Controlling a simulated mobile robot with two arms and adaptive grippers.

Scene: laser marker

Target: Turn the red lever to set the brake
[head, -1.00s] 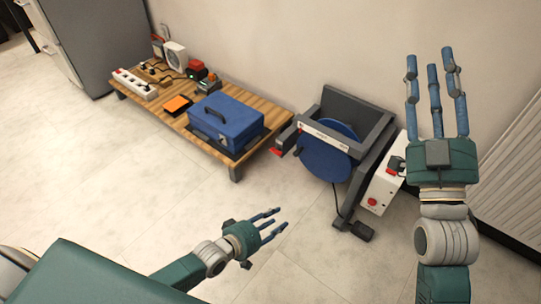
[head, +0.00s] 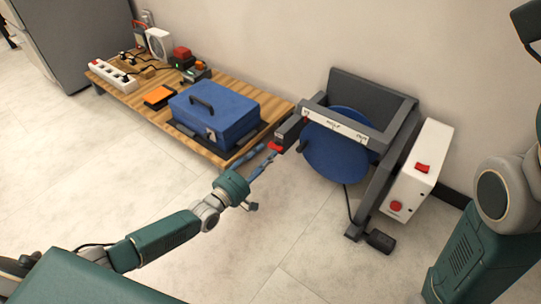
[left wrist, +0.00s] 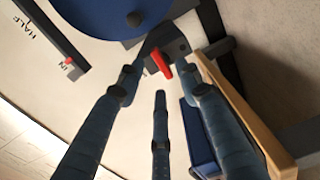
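The red lever (head: 275,147) sits at the left end of the grey frame (head: 400,125) that holds a blue disc (head: 330,160). My left gripper (head: 265,156) reaches it from the front left, fingertips close to it. In the left wrist view the red lever (left wrist: 161,64) stands out from a dark mount, slightly tilted, between the spread fingers of my left gripper (left wrist: 160,75). The fingers are open; I cannot tell whether any touches the lever.
A low slatted wooden table (head: 235,90) with a blue case (head: 213,112) stands just left of the lever. A white control box (head: 418,175) with red buttons and a black pedal (head: 380,241) are on the right. Floor in front is clear.

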